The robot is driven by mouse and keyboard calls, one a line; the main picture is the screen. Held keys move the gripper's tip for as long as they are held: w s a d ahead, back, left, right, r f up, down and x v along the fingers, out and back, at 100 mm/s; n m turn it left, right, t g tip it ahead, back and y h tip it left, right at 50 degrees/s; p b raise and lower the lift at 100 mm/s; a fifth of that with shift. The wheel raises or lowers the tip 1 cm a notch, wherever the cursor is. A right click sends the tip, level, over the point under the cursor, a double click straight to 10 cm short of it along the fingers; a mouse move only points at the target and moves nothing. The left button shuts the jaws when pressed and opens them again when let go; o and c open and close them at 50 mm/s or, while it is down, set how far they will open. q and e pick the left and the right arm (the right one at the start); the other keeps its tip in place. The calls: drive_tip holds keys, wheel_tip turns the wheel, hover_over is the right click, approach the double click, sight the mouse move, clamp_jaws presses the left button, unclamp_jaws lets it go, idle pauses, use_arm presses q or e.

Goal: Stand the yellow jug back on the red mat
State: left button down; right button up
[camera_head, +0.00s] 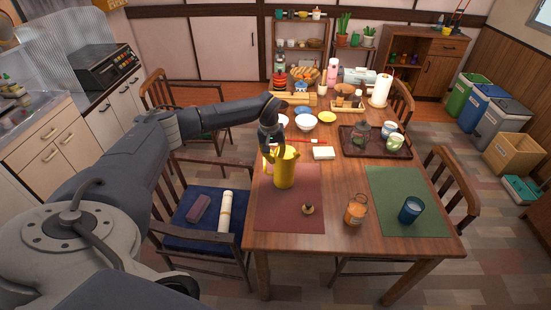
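The yellow jug (286,172) is upright at the far part of the red mat (285,212). I cannot tell whether its base touches the mat. My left gripper (273,150) comes down from above at the jug's upper left side, against or very close to its rim and handle side. Its fingertips are small and partly merged with the jug, so I cannot tell whether they are closed on it. A small round brown lid-like piece with a knob (308,209) lies on the mat in front of the jug. My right gripper is not in view.
An orange jar (355,210) stands right of the red mat. A green mat (395,188) holds a blue cup (411,210). The red mat's front is mostly clear.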

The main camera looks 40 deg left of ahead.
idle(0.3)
use_arm(q)
drive_tip(key=c, duration=2)
unclamp_jaws()
drive_tip(key=shift+f, duration=0.1)
drive_tip(key=shift+c, duration=0.2)
drive_tip(key=o, duration=0.4)
drive_tip(key=shift+o, duration=0.2)
wheel_tip(320, 180, up, 12)
drive_tip(key=a, duration=0.1)
drive_tip(key=shift+s+a, duration=0.15)
drive_tip(key=shift+s, duration=0.25)
